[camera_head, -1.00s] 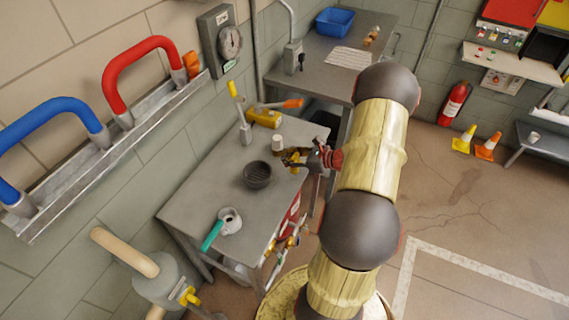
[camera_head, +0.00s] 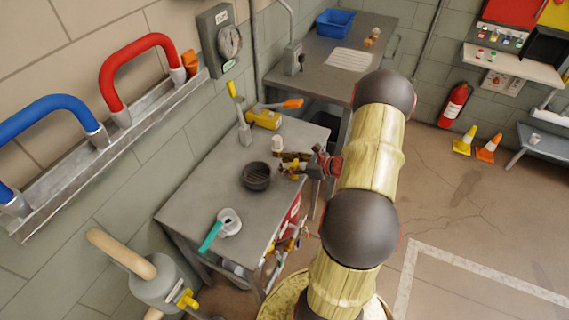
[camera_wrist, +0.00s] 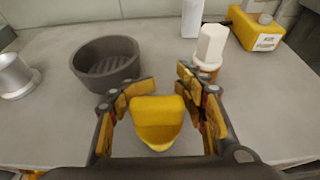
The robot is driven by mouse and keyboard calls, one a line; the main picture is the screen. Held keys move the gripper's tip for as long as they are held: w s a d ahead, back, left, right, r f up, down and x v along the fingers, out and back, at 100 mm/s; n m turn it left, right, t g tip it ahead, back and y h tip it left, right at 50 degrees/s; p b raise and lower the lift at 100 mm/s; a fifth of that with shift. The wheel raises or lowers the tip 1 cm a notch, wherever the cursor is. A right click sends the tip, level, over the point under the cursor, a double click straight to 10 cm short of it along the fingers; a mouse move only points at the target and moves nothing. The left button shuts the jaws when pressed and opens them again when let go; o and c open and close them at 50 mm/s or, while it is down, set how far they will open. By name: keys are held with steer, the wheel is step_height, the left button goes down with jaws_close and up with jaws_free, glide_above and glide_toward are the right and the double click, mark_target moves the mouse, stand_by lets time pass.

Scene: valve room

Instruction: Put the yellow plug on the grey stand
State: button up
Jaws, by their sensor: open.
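The yellow plug (camera_wrist: 158,118) is on the grey table, between the fingers of my gripper (camera_wrist: 160,95) in the wrist view. The fingers are spread, one on each side, and look apart from it. In the head view my gripper (camera_head: 287,163) is low over the table's right side and partly hides the plug. A dark grey round holder (camera_wrist: 106,62), open on top with a ribbed floor, stands just left of the gripper; it also shows in the head view (camera_head: 256,177). I cannot tell if it is the grey stand. A grey upright post (camera_head: 245,134) stands at the back.
A white-capped bottle (camera_wrist: 210,45) stands close beyond the right finger. A yellow box (camera_wrist: 254,30) lies behind it. A pot with a teal handle (camera_head: 229,221) is at the table's near left. Bare tabletop (camera_head: 205,190) lies left of the holder.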

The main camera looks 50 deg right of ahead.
steer(key=shift+r, duration=0.25)
steer(key=p+v, duration=0.3)
steer(key=v, duration=0.9)
steer(key=w+a+r+n+g+y, duration=0.1)
steer(key=w+a+r+n+g, duration=0.15)
steer(key=a+r+n, duration=0.4)
steer(key=w+a+r+n+g+y, duration=0.1)
steer(key=a+r+n+g, duration=0.25)
steer(key=a, duration=0.65)
steer(key=w+a+r+n+g+y, duration=0.1)
steer(key=w+a+r+n+g, duration=0.1)
steer(key=a+r+n, duration=0.35)
steer(key=s+a+r+n+h, duration=0.3)
steer(key=s+a+r+n, duration=0.2)
steer(key=a+n, duration=0.3)
steer(key=s+a+r+n+h, duration=0.3)
steer(key=s+a+r+n, duration=0.3)
steer(key=a+n, duration=0.2)
steer(key=shift+s+a+r+n+t+h, duration=0.15)
steer(key=shift+a+r+n+t+h, duration=0.2)
steer(key=shift+n, duration=0.3)
